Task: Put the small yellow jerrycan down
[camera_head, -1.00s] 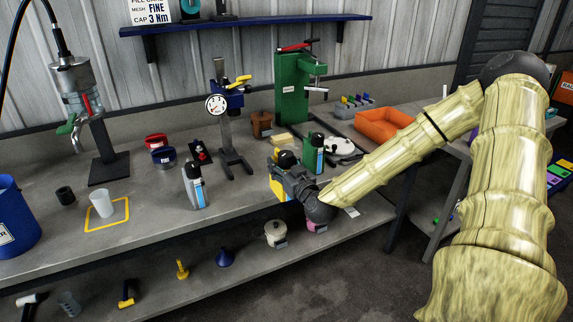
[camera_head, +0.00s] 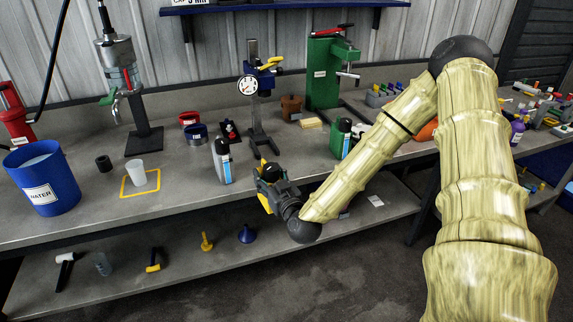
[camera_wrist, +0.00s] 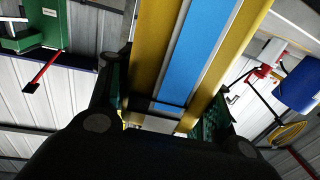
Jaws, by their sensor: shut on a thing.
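The small yellow jerrycan (camera_head: 264,203) is mostly hidden behind my gripper (camera_head: 270,180) in the head view. My gripper is shut on it, by the front edge of the workbench (camera_head: 200,205), below the gauge stand. Whether the can touches the bench I cannot tell. In the wrist view the jerrycan (camera_wrist: 152,50) shows large, yellow with a blue label stripe, between the dark fingers of my gripper (camera_wrist: 165,100).
A grey jerrycan (camera_head: 221,163) stands left of my gripper, a green one (camera_head: 341,140) to the right. The gauge stand (camera_head: 256,110) is behind. A white cup (camera_head: 141,173) stands in a yellow square outline. A lower shelf (camera_head: 185,265) holds a blue funnel (camera_head: 247,234).

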